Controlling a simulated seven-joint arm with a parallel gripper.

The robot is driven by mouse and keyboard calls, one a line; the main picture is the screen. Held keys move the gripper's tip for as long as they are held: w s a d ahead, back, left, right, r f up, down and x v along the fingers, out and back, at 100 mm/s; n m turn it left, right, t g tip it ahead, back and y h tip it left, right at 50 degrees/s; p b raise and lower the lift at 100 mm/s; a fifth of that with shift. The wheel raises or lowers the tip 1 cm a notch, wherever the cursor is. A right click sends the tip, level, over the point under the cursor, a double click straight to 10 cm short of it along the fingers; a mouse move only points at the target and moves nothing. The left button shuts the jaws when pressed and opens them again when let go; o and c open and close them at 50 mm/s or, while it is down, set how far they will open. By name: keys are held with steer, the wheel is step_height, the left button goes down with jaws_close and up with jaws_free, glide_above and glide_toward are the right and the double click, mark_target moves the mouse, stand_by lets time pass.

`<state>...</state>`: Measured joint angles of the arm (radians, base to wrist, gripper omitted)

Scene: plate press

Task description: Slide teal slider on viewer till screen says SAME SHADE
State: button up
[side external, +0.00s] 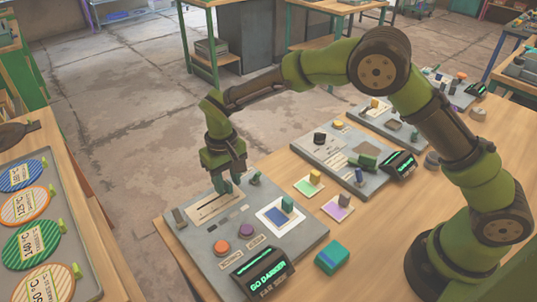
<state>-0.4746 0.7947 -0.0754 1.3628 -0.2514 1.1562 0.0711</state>
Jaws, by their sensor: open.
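The viewer (207,247) is a grey panel at the front of the wooden table. Its slot with a pale strip (212,208) runs diagonally near the back left. A teal piece (226,187) at the slot's upper right end looks like the slider, partly hidden by the fingers. My gripper (229,178) is open, pointing down over that end; I cannot tell whether it touches the slider. The viewer's screen (262,273) reads "GO DARKER" and "FAR" in green letters.
The viewer also bears an orange button (221,246), a purple button (246,230) and a teal block (287,203) on a blue-and-white card. A teal and blue block (332,257) lies on the table at right. Another panel (340,155) stands behind. A tray of striped discs (38,241) is at left.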

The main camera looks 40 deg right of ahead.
jaws_close()
stand_by(0.3)
steer(key=shift+a, duration=1.55)
jaws_free()
step_height(320, 180, up, 17)
steer(key=shift+f, duration=0.1)
